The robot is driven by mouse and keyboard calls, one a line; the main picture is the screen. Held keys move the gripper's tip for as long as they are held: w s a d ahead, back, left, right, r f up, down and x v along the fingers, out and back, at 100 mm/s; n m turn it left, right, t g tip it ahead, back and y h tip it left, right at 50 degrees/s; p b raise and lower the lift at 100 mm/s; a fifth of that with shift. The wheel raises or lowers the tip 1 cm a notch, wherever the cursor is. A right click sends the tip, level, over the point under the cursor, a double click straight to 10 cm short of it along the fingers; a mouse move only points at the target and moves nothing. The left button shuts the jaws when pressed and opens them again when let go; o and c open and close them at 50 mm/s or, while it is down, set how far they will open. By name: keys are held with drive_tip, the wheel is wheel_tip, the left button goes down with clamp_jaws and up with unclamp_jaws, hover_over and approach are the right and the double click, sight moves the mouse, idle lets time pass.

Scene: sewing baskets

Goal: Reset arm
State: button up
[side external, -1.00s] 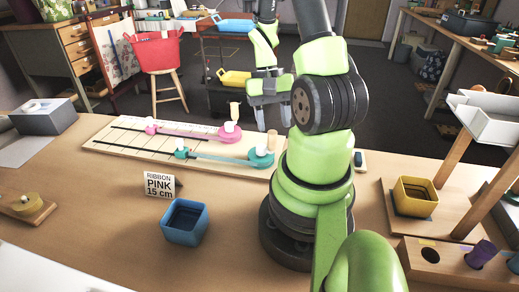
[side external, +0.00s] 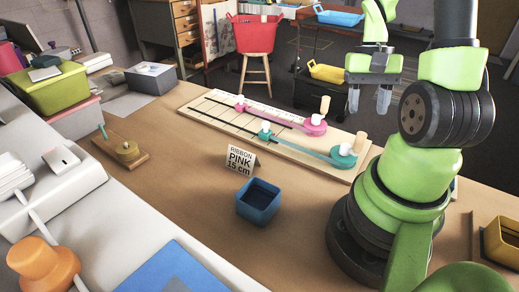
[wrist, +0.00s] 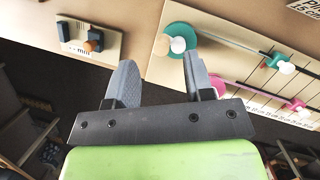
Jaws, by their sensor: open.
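My gripper (side external: 369,100) hangs in the air above and to the right of the ribbon board, its two grey fingers apart with nothing between them. In the wrist view my gripper (wrist: 155,80) is also open and empty. The ribbon board (side external: 222,118) carries a pink ribbon (side external: 275,115) and a teal ribbon (side external: 300,148), each running from a spool to a white-knobbed slider. The teal spool (wrist: 182,42) lies near the fingertips in the wrist picture, apart from them. A card reading "RIBBON PINK 15 cm" (side external: 240,159) stands in front of the board.
An empty blue box (side external: 258,201) sits in front of the card. A yellow box (side external: 500,240) is at the right edge. A small wooden stand (side external: 122,153) is at left. A sewing machine (side external: 50,190) fills the lower left. Bare table lies around the blue box.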

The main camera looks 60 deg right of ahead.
drive_tip(key=w+a+r+n+t+h, duration=0.35)
drive_tip(key=w+a+r, duration=0.25)
drive_tip(key=a+r, duration=0.3)
drive_tip(key=s+a+r+n+t+y, duration=0.2)
drive_tip(key=a+r+n+t, duration=0.3)
drive_tip(key=a, duration=0.5)
drive_tip(key=shift+r+t+y, duration=0.45)
drive_tip(key=shift+r, duration=0.15)
drive_tip(key=shift+s+n, duration=0.1)
drive_tip(key=shift+n, duration=0.15)
drive_tip(key=shift+c, duration=0.4)
